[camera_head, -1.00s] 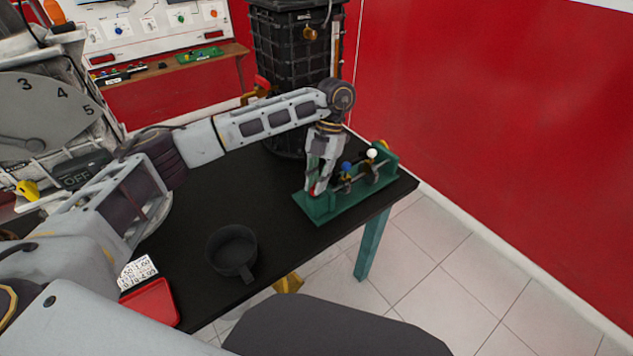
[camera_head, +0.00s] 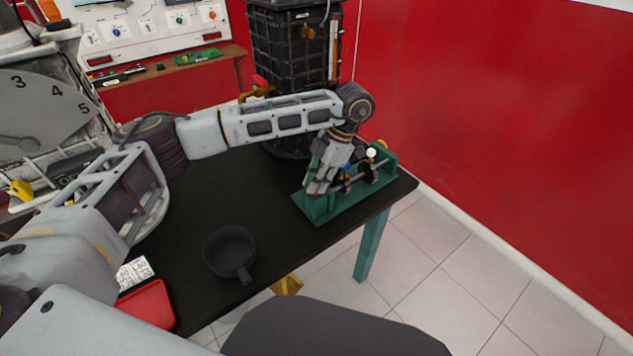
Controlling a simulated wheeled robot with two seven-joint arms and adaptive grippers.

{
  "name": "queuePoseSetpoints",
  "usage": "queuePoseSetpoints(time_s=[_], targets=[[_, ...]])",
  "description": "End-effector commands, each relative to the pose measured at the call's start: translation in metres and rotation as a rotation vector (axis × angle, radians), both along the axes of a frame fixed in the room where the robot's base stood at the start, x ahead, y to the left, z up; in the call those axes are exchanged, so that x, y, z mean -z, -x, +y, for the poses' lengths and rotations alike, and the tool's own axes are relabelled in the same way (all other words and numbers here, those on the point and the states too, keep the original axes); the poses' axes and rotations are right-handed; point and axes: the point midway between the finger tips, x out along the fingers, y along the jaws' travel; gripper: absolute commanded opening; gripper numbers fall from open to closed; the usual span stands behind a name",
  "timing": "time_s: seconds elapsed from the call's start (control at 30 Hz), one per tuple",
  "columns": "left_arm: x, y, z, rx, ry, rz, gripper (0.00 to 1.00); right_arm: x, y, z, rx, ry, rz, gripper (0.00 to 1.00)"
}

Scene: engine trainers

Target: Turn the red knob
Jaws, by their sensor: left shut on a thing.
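The red knob (camera_head: 313,187) is on the left end of a green stand (camera_head: 338,204) at the table's right end. Only a little red shows between the fingers; the rest of the knob is hidden. My left gripper (camera_head: 317,184) reaches down from above and is shut on the red knob, with its wrist leaning to the right. A white knob (camera_head: 371,153) shows to the right on the same stand. A blue knob (camera_head: 346,167) is mostly hidden behind my gripper. My right gripper is not in view.
A dark cup with a handle (camera_head: 230,253) stands on the black table (camera_head: 200,210). A red tray (camera_head: 150,304) lies at the front left with a written card (camera_head: 134,272) beside it. A black ribbed container (camera_head: 292,60) rises behind the table.

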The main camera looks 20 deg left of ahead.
Motion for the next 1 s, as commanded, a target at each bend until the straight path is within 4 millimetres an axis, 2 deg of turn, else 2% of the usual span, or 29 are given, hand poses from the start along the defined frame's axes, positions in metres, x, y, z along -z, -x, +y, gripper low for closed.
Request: queuePoseSetpoints(time_s=[0.37, 0.4, 0.57, 1.0], targets=[[-0.0007, -0.0007, -0.0002, 0.007, 0.001, -0.003, 0.0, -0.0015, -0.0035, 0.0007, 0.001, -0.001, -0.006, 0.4], [-0.0007, -0.0007, -0.0002, 0.007, 0.001, -0.003, 0.15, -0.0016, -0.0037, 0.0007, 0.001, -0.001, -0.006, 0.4], [-0.0005, -0.0005, -0.0001, 0.007, 0.001, -0.002, 0.36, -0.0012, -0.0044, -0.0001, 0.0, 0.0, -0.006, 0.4], [-0.0018, -0.0007, -0.0005, 0.007, 0.0, -0.001, 0.36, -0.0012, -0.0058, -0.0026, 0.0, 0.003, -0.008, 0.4]])
